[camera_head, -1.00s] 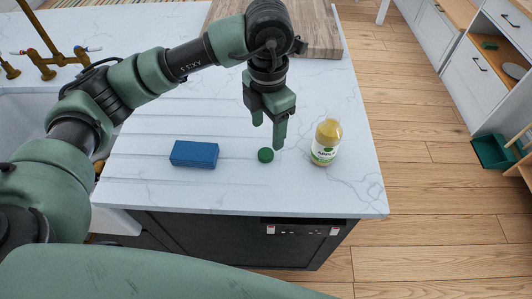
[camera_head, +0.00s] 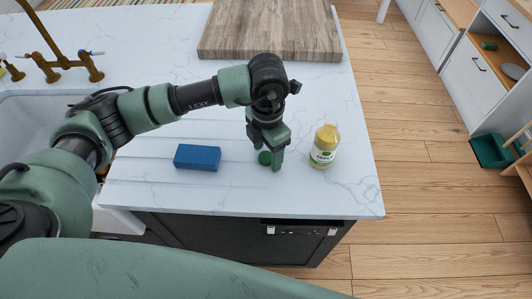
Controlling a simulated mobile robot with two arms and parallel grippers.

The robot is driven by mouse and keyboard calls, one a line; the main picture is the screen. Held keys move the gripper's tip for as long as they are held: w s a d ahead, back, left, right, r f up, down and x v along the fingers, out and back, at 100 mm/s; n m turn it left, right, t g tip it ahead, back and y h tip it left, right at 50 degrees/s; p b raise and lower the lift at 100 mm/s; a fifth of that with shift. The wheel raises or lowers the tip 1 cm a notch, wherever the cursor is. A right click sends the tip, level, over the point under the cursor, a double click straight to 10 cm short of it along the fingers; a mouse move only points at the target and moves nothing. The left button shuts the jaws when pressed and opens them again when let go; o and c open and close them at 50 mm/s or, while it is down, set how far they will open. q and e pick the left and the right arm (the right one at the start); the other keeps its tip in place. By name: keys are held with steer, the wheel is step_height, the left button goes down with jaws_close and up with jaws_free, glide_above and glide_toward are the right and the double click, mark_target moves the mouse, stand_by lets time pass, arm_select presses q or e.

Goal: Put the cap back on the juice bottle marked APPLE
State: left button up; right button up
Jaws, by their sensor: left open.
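The juice bottle (camera_head: 323,147) stands upright and uncapped on the white counter, with yellow juice and a pale green-lettered label marked APPLE. The green cap (camera_head: 264,158) lies on the counter to the left of the bottle, partly hidden by my left gripper. My left gripper (camera_head: 270,162) points down at the cap with its fingers low around or beside it; I cannot tell whether they touch it. The gripper is open. My right gripper is not in view.
A blue block (camera_head: 197,157) lies on the counter left of the cap. A wooden board (camera_head: 270,35) lies at the back. A sink (camera_head: 40,125) with a brass tap (camera_head: 52,50) is at the left. The counter's front edge (camera_head: 250,214) is close to these objects.

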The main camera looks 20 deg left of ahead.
mark_target(267, 156)
arm_select(q)
steer(key=shift+f, duration=0.15)
jaws_close()
stand_by(0.4)
steer(key=shift+w+r, duration=0.1)
steer(key=shift+r, duration=0.55)
step_height(267, 156, up, 19)
steer(key=b, duration=0.3)
steer(key=shift+f, duration=0.1)
